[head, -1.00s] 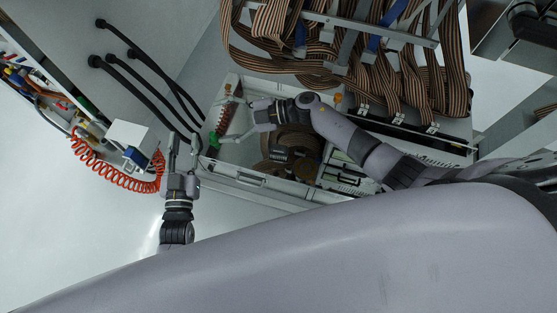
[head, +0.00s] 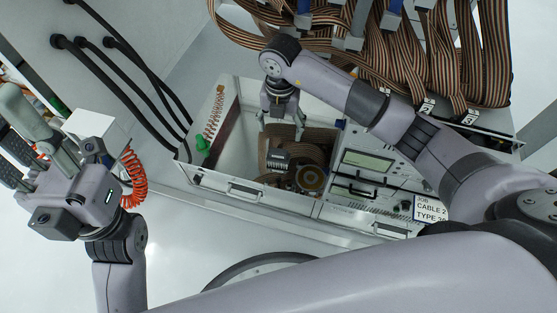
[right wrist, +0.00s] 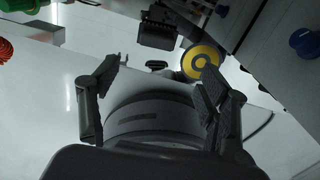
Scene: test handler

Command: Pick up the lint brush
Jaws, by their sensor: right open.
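I cannot surely tell which thing is the lint brush. A dark block with ridges (head: 277,158) lies in the open drawer (head: 222,181) below my right gripper, and it also shows in the right wrist view (right wrist: 158,35). My right gripper (head: 281,126) hangs over the drawer with its fingers apart.
Striped ribbon cables (head: 430,60) hang above. Black hoses (head: 125,85) run at the upper left. A white box (head: 90,122) stands at left.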

